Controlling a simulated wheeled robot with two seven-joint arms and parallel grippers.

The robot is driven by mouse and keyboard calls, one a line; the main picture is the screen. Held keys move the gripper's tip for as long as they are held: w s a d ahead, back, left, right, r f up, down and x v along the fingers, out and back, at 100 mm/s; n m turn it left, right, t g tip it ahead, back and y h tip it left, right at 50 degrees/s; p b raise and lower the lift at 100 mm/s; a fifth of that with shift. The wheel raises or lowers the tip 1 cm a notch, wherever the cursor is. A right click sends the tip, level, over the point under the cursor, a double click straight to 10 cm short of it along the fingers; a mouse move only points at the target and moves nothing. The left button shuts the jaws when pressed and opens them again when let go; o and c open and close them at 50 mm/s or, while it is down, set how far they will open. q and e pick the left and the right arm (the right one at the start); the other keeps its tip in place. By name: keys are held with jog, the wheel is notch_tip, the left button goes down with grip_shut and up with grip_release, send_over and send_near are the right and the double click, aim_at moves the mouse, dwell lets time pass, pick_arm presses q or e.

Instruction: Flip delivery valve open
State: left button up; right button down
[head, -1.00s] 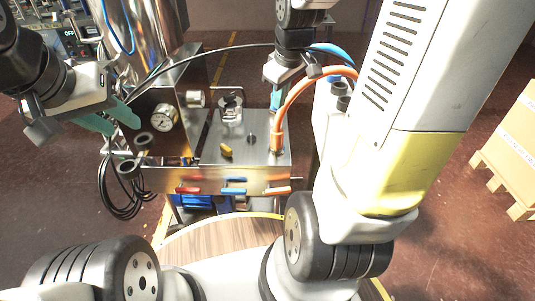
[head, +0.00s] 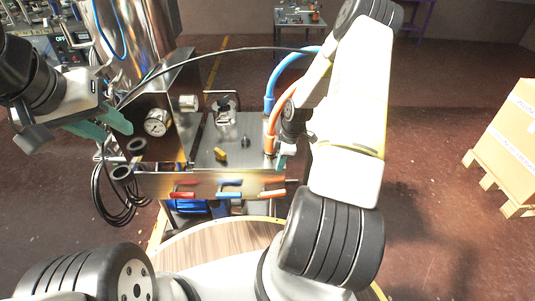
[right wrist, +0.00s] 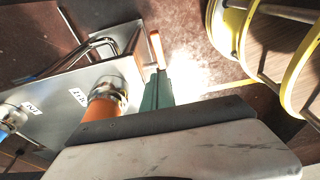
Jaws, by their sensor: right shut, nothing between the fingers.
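The metal filler box has levers along its front: a red handle (head: 182,195), a blue handle (head: 229,195) and an orange handle (head: 272,193). Which one is the delivery valve is not marked in view. The orange handle also shows in the right wrist view (right wrist: 156,49), just past my green fingertips. My right gripper (head: 284,161) is shut and empty at the box's right side, above the orange handle; contact cannot be told. Its fingers show in the right wrist view (right wrist: 157,90). My left gripper (head: 104,126) is open and empty by the pressure gauge (head: 156,122).
An orange hose (head: 273,127) and a blue hose (head: 275,85) rise from the box close to my right gripper. Black cables (head: 103,200) hang at left. A carton (head: 507,130) on a pallet stands far right.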

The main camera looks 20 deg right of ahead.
send_over(275, 192)
jog(key=f, duration=1.1)
jog(key=shift+d, duration=0.25)
jog(key=shift+d+f, duration=0.15)
jog(key=shift+f, duration=0.5)
jog(key=shift+f, duration=0.1)
